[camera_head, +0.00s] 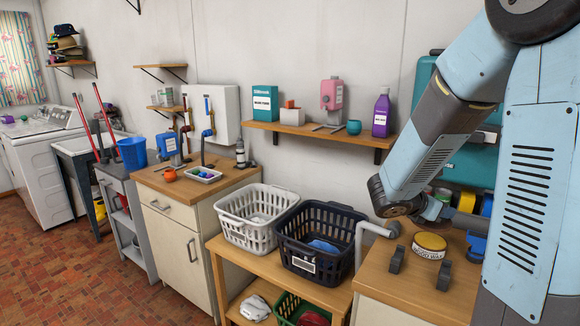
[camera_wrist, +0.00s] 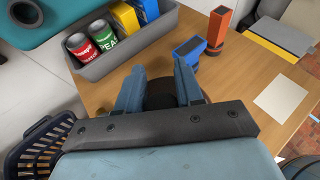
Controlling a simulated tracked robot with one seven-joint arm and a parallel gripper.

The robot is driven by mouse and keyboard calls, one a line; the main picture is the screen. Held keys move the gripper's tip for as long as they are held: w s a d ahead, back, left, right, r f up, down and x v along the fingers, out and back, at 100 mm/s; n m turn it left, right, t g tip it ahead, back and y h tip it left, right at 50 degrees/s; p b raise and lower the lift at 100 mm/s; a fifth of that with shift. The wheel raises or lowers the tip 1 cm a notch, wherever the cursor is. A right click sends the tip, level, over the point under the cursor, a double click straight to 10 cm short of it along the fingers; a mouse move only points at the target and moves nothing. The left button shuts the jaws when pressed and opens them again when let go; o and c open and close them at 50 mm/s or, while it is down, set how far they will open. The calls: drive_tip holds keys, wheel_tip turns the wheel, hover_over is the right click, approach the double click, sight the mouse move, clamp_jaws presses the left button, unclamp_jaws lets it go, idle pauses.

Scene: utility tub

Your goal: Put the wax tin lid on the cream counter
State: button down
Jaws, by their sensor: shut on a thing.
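In the wrist view my gripper (camera_wrist: 160,86) is shut on a dark, round-edged thing (camera_wrist: 160,96), which looks like the wax tin lid. My gripper's body covers its lower part. A round wax tin (camera_head: 430,243) with a mustard-yellow top and a label stands on a wood-topped counter with a cream front (camera_head: 375,314). Another cream-fronted counter with a wood top (camera_head: 166,222) stands to the left.
Two small dark upright pieces (camera_head: 395,259) stand by the tin. A dark basket (camera_head: 340,247) and a white basket (camera_head: 240,228) stand left of it. A grey bin (camera_wrist: 110,60) holds cans. Blue (camera_wrist: 189,48) and orange (camera_wrist: 217,28) things stand beyond my fingers.

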drive_tip(key=w+a+f+n+t+y, duration=0.1)
drive_tip(key=w+a+f+n, duration=0.1)
drive_tip(key=w, duration=0.2)
drive_tip(key=w+a+f+n+t+y, duration=0.1)
drive_tip(key=w+a+f+t, duration=0.1)
drive_tip(key=w, duration=0.2)
drive_tip(key=w+a+f+n+t+y, duration=0.1)
drive_tip(key=w+a+f+n+t, duration=0.1)
drive_tip(key=w, duration=0.3)
drive_tip(key=shift+a+n+y, duration=0.3)
drive_tip(key=shift+a+y, duration=0.1)
drive_tip(key=shift+a, duration=0.2)
drive_tip(key=w+a+f+n+t+y, duration=0.2)
drive_tip(key=w+a+f+n+y, duration=0.2)
drive_tip(key=w+a+f, duration=0.3)
drive_tip(key=shift+a+f+n+t+y, duration=0.2)
drive_tip(key=shift+a+n+t+y, duration=0.15)
drive_tip(key=shift+a, duration=0.7)
